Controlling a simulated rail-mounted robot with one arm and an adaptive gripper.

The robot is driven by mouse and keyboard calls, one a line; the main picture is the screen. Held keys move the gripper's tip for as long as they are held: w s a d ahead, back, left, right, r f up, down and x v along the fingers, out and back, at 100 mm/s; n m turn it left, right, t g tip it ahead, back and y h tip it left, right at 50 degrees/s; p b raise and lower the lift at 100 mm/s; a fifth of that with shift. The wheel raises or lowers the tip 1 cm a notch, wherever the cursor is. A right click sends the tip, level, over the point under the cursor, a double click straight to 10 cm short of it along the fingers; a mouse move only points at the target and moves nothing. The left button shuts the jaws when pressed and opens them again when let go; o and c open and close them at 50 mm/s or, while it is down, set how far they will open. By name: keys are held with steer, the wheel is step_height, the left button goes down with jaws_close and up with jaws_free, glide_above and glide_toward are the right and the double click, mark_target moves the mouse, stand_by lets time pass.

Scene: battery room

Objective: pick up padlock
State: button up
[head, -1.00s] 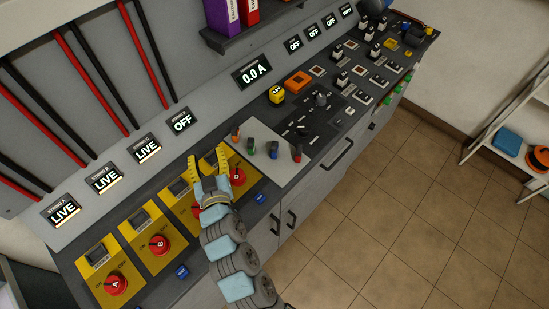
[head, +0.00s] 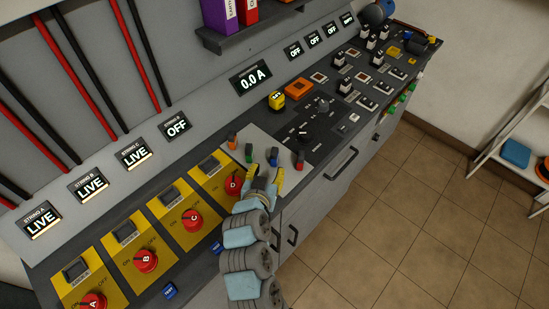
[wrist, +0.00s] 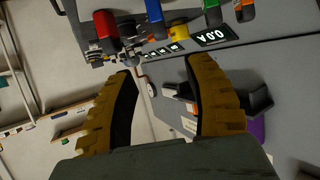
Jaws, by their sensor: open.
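I cannot make out a padlock with certainty in either view. My gripper (head: 265,174) is open and empty over the front of the bench, just right of the red switch D (head: 233,184). It is near a pale panel (head: 259,143) with orange (head: 233,140), green (head: 249,152), blue (head: 274,155) and red (head: 300,160) upright pieces. In the wrist view, my gripper's two yellow fingers (wrist: 163,85) are spread apart with nothing held between them. The red piece (wrist: 107,27) and blue piece (wrist: 154,10) lie beyond the fingertips.
Red switches A (head: 93,303), B (head: 145,261) and C (head: 192,220) sit on yellow panels to the left. A yellow button (head: 276,100) and an orange block (head: 298,89) stand farther back. A shelf (head: 250,36) holds binders above. The tiled floor (head: 400,215) is open at right.

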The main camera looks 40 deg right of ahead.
mark_target(274, 152)
steer(key=x, duration=0.7)
steer(key=shift+w+d, duration=0.15)
steer(key=shift+w, duration=0.05)
steer(key=shift+b+x, duration=0.45)
steer(key=shift+x, duration=1.9)
steer(key=shift+w+d+f, duration=0.1)
steer(key=shift+w+f, duration=0.1)
steer(key=shift+f, duration=0.05)
jaws_close()
